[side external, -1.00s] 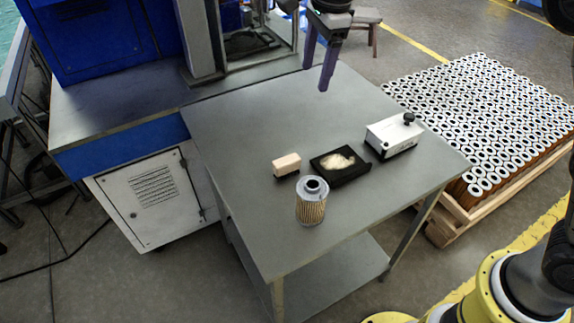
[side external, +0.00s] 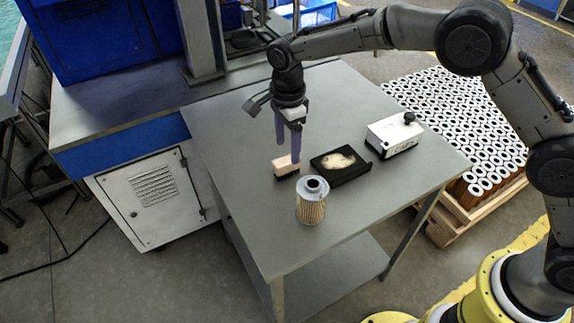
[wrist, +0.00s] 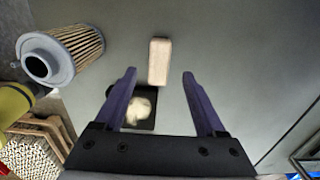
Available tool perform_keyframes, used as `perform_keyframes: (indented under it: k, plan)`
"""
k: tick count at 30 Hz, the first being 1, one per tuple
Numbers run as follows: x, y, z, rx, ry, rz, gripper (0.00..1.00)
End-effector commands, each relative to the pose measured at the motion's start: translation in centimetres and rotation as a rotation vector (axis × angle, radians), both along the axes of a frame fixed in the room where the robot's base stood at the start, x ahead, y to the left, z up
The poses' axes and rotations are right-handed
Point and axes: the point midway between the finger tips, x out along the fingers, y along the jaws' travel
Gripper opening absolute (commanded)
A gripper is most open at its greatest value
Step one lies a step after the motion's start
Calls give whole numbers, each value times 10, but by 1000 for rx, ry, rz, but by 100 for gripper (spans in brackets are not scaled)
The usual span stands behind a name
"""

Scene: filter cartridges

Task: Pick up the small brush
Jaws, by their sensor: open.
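The small brush (side external: 283,168) is a block with a pale pinkish-tan top and a dark underside, resting on the grey table. In the wrist view the brush (wrist: 159,58) lies lengthwise up the picture, just beyond the fingertips and lined up with the gap between them. My gripper (side external: 288,152) is open, pointing down with two purple fingers; it also shows in the wrist view (wrist: 160,74). In the side view a finger partly hides the brush's right end. Nothing is between the fingers, and I cannot tell their exact height over the brush.
A black tray (side external: 366,173) with cream material sits right of the brush. A pleated filter cartridge (side external: 311,207) stands close in front. A white box with a black knob (side external: 393,138) is farther right. The table's (side external: 225,130) left and back are clear.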

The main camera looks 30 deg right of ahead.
Motion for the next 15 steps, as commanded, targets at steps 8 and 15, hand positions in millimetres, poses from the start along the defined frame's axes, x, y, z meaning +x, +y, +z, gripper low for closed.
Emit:
perform_keyframes:
  k: [8, 15]
  plan:
    - [-3, 2, -35, -2, 4, 0, 72]
    - [-2, 2, -52, 0, 0, 0, 72]
